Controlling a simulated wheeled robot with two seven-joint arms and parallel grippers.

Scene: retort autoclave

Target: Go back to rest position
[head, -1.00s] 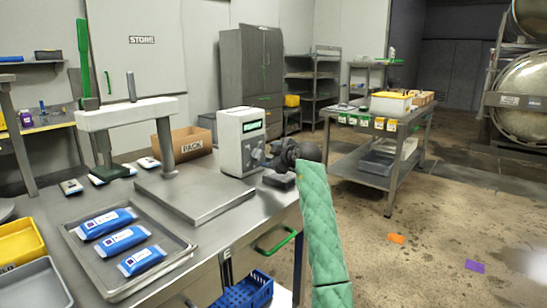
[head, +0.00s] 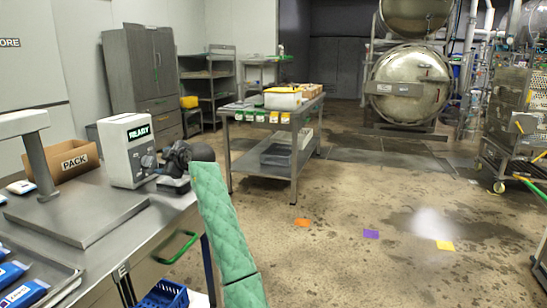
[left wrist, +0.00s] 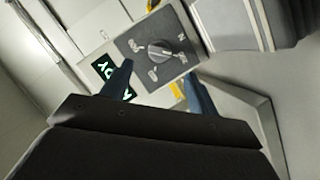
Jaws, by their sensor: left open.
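My left gripper (head: 160,160) is at the end of the green-sleeved arm, right in front of the white control box (head: 122,152) on the steel table. In the left wrist view its two fingers (left wrist: 157,76) are apart, with nothing held between them. The box's dark panel with a round knob (left wrist: 160,51) shows beyond the fingertips; I cannot tell whether they touch it. In the head view the box's green display (head: 138,132) reads READY, and the gripper partly covers the dial. My right gripper is not in view.
A cardboard PACK box (head: 72,160) and a press-like stand (head: 40,170) are on the table. A blue crate (head: 163,296) is below its edge. A steel cart (head: 262,135) stands beyond. The floor to the right is largely open, with coloured markers. A wheeled rack (head: 515,110) stands far right.

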